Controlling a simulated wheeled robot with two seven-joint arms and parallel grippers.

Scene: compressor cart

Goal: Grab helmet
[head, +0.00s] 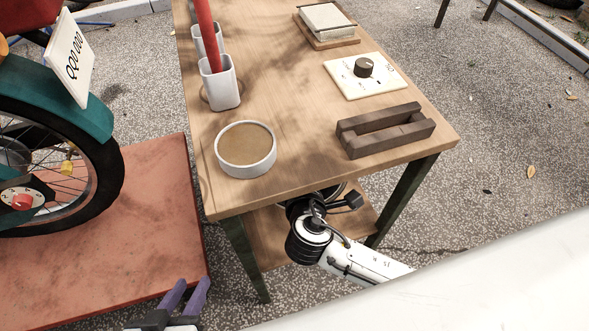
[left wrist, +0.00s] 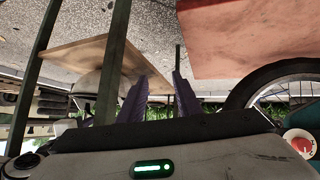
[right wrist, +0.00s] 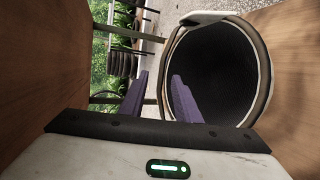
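The helmet (right wrist: 222,75) shows large in the right wrist view, its dark hollow opening and pale rim facing the camera. It sits between the wooden tabletop and the lower shelf. My right gripper (right wrist: 163,100) is open; one finger overlaps the dark opening and the other is outside the rim. I cannot tell whether either touches. In the head view, the right gripper and most of the helmet are hidden under the tabletop behind my arm. My left gripper (head: 185,292) is open and empty, low beside the red platform; its fingers also show in the left wrist view (left wrist: 160,90).
The wooden table (head: 285,185) bears a round dish (head: 245,150), white cups (head: 220,85), a dark wooden block frame (head: 385,132), a knob panel (head: 365,76) and a book-like pad (head: 326,20). A motorcycle (head: 85,120) stands on the red platform (head: 165,210) at left. Table legs flank my right arm.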

